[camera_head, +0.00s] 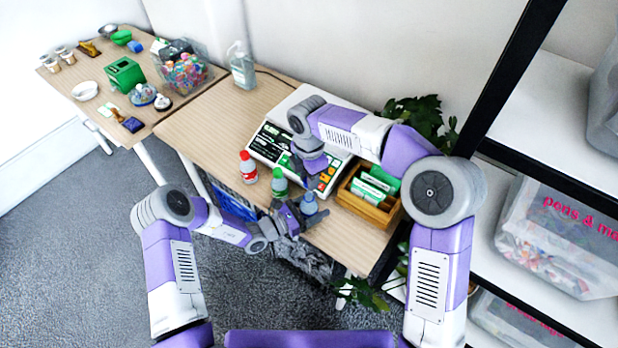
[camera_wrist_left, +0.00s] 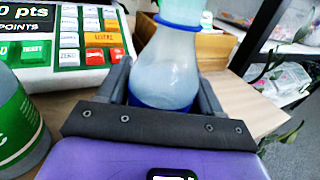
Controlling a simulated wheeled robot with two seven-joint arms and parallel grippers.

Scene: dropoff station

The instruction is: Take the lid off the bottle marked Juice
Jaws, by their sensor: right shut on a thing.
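A bottle with a blue neck ring (camera_wrist_left: 165,62) stands between my left gripper's fingers in the left wrist view; its top is cut off there. The same bluish bottle (camera_head: 309,204) shows in the head view near the table's front edge. My left gripper (camera_head: 288,219) is around it, but whether the fingers press on it is unclear. A green-capped bottle (camera_head: 279,182) and a red-capped bottle (camera_head: 248,168) stand to its left. I cannot read which bottle says Juice. My right gripper (camera_head: 306,170) is shut above the front of the scale; what it holds is not clear.
A white scale (camera_head: 267,143) with a keypad stands behind the bottles. A wooden box (camera_head: 365,207) with green and white packs is to the right, with a plant (camera_head: 417,117) behind. A dispenser bottle (camera_head: 242,66) stands at the back.

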